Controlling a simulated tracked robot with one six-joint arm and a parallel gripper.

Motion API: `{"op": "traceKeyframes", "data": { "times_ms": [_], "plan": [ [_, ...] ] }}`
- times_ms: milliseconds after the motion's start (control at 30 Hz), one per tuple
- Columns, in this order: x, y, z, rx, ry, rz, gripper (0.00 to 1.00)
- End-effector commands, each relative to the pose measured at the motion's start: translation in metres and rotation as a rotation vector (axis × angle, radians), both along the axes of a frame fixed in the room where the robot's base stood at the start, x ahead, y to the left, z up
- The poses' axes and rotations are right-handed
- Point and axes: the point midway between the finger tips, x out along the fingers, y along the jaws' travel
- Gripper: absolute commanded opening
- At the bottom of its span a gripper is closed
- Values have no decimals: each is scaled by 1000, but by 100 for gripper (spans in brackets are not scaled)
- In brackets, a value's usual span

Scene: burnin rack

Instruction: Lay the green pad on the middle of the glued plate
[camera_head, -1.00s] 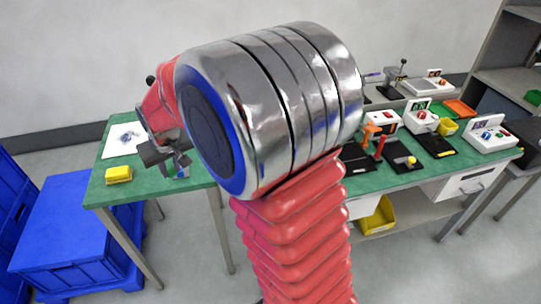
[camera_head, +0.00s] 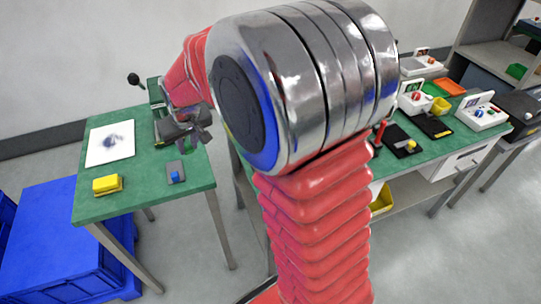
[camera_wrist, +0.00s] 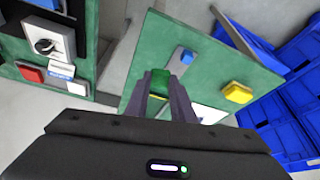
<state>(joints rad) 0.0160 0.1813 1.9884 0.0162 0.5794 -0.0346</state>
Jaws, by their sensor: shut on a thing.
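My gripper (camera_head: 185,128) is over the right part of the small green table in the head view, partly hidden by my arm. In the wrist view my gripper (camera_wrist: 161,82) is shut on the green pad (camera_wrist: 161,79), which sits between the fingertips. I cannot make out the pad in the head view. The glued plate (camera_head: 110,143) is a white sheet with a dark bluish smear in its middle. It lies on the small table, left of my gripper. In the wrist view the plate (camera_wrist: 207,113) shows only partly, behind my gripper.
A yellow block (camera_head: 107,184) and a grey piece with a blue part (camera_head: 176,172) lie on the small table (camera_head: 140,199) near its front edge. Blue crates (camera_head: 62,235) stand below left. A bench (camera_head: 446,150) with several devices stands right. A black knob (camera_head: 133,78) rises behind.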

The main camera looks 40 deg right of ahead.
Motion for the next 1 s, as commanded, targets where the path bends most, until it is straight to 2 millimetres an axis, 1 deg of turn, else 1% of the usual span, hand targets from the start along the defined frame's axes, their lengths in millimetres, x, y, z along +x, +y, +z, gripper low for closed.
{"op": "traceKeyframes", "data": {
  "times_ms": [167,267,367,567,600,800,900,1000],
  "plan": [
    [-1,-9,0,0,0,-10,0],
    [-2,-24,0,-1,1,-27,0],
    [-6,-49,0,0,3,-53,0],
    [-20,-113,1,0,4,-118,0],
    [-23,-125,1,-1,5,-129,0],
    [-46,-187,2,0,4,-195,0],
    [-59,-213,2,0,3,-222,0],
    [-69,-232,2,1,2,-243,0]
  ]
}}
